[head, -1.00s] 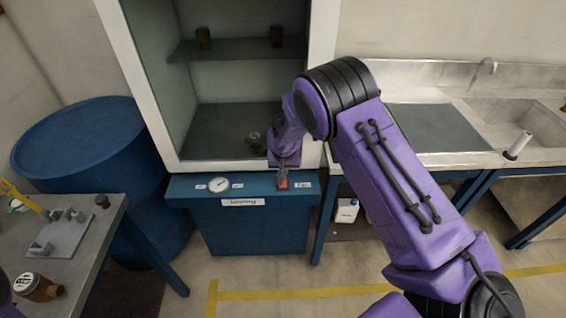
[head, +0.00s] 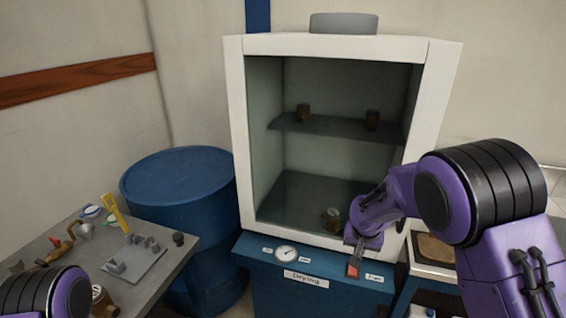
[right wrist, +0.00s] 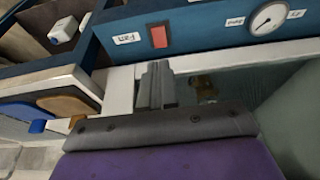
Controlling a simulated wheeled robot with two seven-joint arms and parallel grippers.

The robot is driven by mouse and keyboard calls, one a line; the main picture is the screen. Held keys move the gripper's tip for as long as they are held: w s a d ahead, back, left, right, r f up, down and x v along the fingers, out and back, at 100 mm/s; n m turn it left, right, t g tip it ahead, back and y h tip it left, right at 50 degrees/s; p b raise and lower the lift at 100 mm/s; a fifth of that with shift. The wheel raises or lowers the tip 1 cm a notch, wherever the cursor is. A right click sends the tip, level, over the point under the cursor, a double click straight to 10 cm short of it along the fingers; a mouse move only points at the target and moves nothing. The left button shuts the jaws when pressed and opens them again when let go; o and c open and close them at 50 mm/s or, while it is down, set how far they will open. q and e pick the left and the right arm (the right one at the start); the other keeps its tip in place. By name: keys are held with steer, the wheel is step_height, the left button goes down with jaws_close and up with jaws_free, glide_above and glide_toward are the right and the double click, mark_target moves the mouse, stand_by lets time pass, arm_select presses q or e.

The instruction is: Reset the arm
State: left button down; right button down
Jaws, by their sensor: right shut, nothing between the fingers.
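My right arm comes in from the right in the head view. My right gripper (head: 355,245) is at the lower right front of the drying cabinet (head: 234,130), close above the red switch (head: 353,270). In the right wrist view its fingers (right wrist: 155,85) are together with nothing between them, and the red switch (right wrist: 159,37) shows just beyond the tips. I cannot tell whether they touch. Part of my left arm shows at the lower left of the head view, but its gripper is out of view.
A blue drum (head: 185,170) stands left of the cabinet. A grey bench (head: 180,262) at the left holds a fixture plate (head: 135,262) and brass parts. Brass meter bodies (head: 330,218) sit inside the open-fronted cabinet. A dial (head: 286,254) is on its blue front panel.

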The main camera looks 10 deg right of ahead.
steer(key=s+f+t+h+b, duration=0.1)
steer(key=s+f+t, duration=0.1)
steer(key=s+f, duration=0.4)
steer(key=s+f+t+h+b, duration=0.15)
steer(key=s+f, duration=0.25)
steer(key=f, duration=0.5)
steer(key=s+f+g+b, duration=0.1)
steer(key=s+f, duration=0.3)
steer(key=s, duration=0.4)
steer(key=s+a+f+g+b, duration=0.1)
steer(key=s+f, duration=0.3)
steer(key=s, duration=0.5)
steer(key=s+f+m+g+b, duration=0.1)
steer(key=s+f, duration=0.3)
steer(key=s, duration=0.4)
steer(key=shift+s+a+y+b, duration=0.3)
steer(key=shift+y+b, duration=0.05)
steer(key=shift+b, duration=0.05)
